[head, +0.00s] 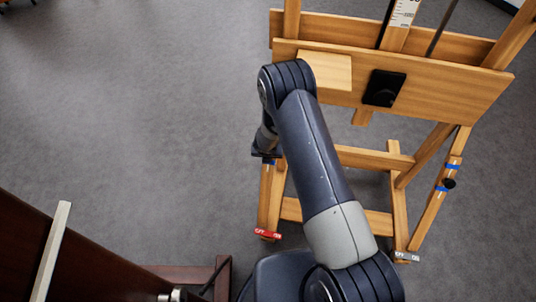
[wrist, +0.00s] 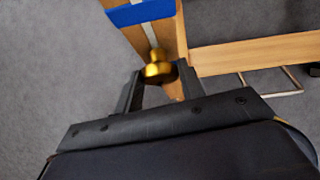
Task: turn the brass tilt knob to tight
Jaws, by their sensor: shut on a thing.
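The brass tilt knob (wrist: 157,68) sits on a wooden easel leg (wrist: 168,35), below a blue band (wrist: 140,12), in the wrist view. My gripper (wrist: 160,78) has its two dark fingers on either side of the knob and is shut on it. In the head view my arm covers the knob, and only part of my wrist shows beside the easel's left leg. No mark showing how tight the knob is can be read.
The wooden easel (head: 400,75) carries a black block (head: 383,88) on its board. A red tag (head: 267,233) and a grey tag (head: 407,256) are at the feet. Dark furniture (head: 90,255) stands lower left; grey floor left is clear.

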